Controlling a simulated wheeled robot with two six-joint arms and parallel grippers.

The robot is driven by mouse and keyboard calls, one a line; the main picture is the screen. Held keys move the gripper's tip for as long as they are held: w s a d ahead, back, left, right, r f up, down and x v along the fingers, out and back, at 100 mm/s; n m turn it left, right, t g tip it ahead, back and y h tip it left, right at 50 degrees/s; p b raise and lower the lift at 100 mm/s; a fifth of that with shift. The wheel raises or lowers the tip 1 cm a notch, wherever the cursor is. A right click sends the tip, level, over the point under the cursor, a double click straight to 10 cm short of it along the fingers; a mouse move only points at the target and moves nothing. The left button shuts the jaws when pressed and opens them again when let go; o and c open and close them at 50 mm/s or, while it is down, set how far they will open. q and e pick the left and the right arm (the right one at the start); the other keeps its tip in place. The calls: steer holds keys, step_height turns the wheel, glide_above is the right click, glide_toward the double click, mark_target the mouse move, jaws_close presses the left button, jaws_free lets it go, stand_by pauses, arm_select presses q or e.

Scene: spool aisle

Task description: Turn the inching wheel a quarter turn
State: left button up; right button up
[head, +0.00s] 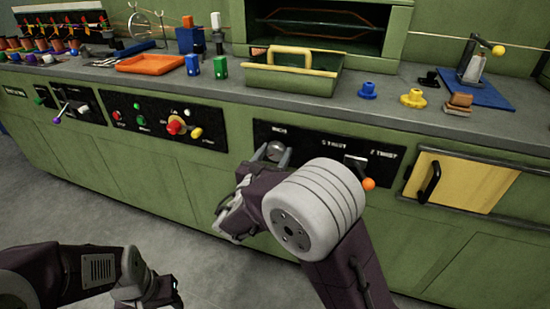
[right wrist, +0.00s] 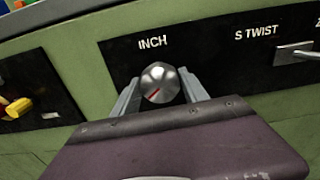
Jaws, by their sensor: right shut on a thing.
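The inching wheel is a round grey metal knob (head: 275,150) on a black panel under the word INCH. In the right wrist view the knob (right wrist: 160,82) has a red mark that points to the lower left. My right gripper (head: 272,155) is at the panel, with one finger on each side of the knob, shut on it. Its fingers also show in the right wrist view (right wrist: 160,90). My left gripper (head: 150,290) is low at the bottom left, away from the panel; its fingers are too unclear to tell open from shut.
To the right on the same panel is a lever marked S TWIST / Z TWIST (head: 356,165), with an orange ball (head: 368,184) near it. A panel of coloured buttons (head: 150,122) lies to the left. A yellow door with a black handle (head: 458,182) is further right. The counter above holds several parts.

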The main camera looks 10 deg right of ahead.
steer(key=m+b, duration=0.1)
steer(key=m, duration=0.1)
steer(key=m+b, duration=0.2)
steer(key=shift+f+b, duration=0.3)
steer(key=shift+r+m+b, duration=0.15)
steer(key=shift+m+b, duration=1.5)
steer(key=shift+m, duration=0.45)
steer(key=o, duration=1.4)
steer(key=shift+c, duration=0.2)
steer(key=shift+r, duration=0.1)
